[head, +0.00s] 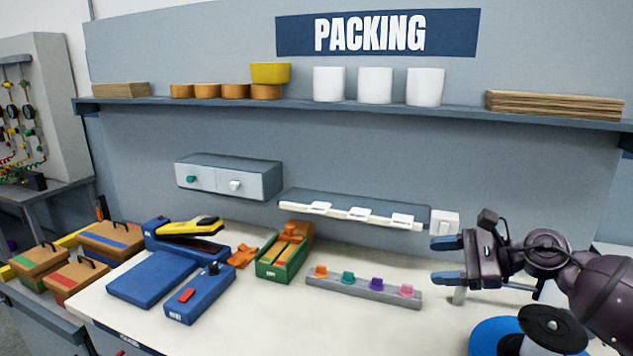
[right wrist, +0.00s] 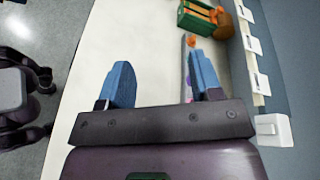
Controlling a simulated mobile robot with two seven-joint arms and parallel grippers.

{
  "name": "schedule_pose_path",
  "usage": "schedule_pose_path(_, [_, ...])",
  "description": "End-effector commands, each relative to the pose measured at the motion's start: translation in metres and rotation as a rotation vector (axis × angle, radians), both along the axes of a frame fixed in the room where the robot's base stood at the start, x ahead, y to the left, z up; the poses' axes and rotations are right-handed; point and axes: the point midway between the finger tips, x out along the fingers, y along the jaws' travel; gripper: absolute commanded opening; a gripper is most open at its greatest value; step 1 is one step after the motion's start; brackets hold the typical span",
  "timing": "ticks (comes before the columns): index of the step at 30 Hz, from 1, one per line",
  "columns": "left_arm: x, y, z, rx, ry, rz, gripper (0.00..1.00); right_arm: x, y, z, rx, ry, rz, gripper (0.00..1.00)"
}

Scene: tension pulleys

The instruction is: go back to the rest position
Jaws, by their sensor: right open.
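My right gripper (head: 447,261) is at the right of the head view, above the right part of the white table (head: 255,320). Its two blue fingers are apart with nothing between them. In the right wrist view the right gripper (right wrist: 160,80) also shows open and empty over the white table top. My left gripper is in neither view.
A grey rail (head: 350,291) with coloured knobs lies left of my right gripper. A green box (head: 283,258), blue boxes (head: 198,295) and a yellow stapler-like tool (head: 190,227) stand further left. A blue disc (head: 490,335) is below my right arm. A shelf (head: 350,107) runs behind.

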Motion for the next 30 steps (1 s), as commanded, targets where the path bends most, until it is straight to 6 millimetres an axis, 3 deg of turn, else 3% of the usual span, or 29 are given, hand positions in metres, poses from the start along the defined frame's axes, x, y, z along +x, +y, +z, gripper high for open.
schedule_pose_path(4, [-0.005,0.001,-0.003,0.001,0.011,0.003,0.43,-0.014,0.028,-0.007,0.375,0.174,-0.150,0.59])
schedule_pose_path(10, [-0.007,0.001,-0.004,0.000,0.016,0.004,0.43,-0.028,0.031,-0.015,0.872,0.453,-0.378,0.59])
schedule_pose_path(14, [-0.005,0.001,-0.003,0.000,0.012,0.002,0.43,-0.039,0.018,-0.030,1.193,0.651,-0.539,0.59])
schedule_pose_path(20, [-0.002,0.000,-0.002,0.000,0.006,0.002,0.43,-0.065,-0.013,-0.069,1.683,0.952,-0.808,0.59])
schedule_pose_path(26, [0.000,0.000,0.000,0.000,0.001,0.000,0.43,-0.112,-0.044,-0.126,2.169,1.218,-1.110,0.59])
schedule_pose_path(29, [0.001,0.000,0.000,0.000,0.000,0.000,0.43,-0.145,-0.054,-0.156,2.410,1.323,-1.277,0.59])
schedule_pose_path(30, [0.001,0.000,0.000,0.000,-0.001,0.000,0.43,-0.160,-0.057,-0.168,-2.488,-1.348,1.339,0.59])
